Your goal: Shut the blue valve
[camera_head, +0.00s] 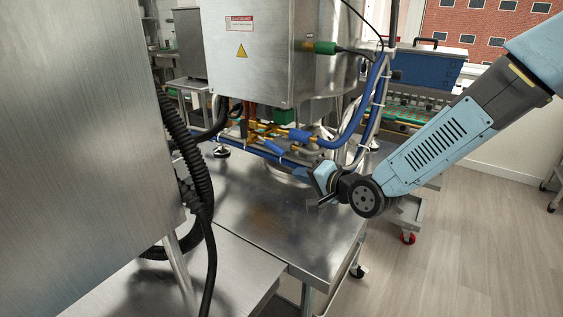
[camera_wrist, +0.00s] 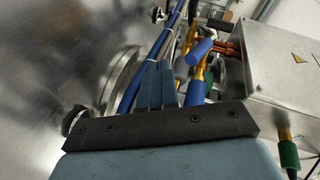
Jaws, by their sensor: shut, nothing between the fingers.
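Two blue handle-like parts show on the brass pipework under the steel machine: one (camera_head: 273,147) at left and one (camera_head: 299,136) at right in the head view. The wrist view also shows two, an upper one (camera_wrist: 199,51) and a lower one (camera_wrist: 195,93). I cannot tell which is the blue valve's handle, nor its setting. My gripper (camera_head: 318,203) is over the steel table, in front of and to the right of the pipework. Its fingers (camera_wrist: 155,85) are shut and empty in the wrist view, left of the blue parts and apparently apart from them.
The steel machine box (camera_head: 252,55) hangs above the pipework. Blue hoses (camera_head: 362,115) run down beside it. The steel table (camera_head: 285,225) is mostly bare in front. A large steel panel (camera_head: 75,130) and black corrugated hose (camera_head: 190,150) stand at left.

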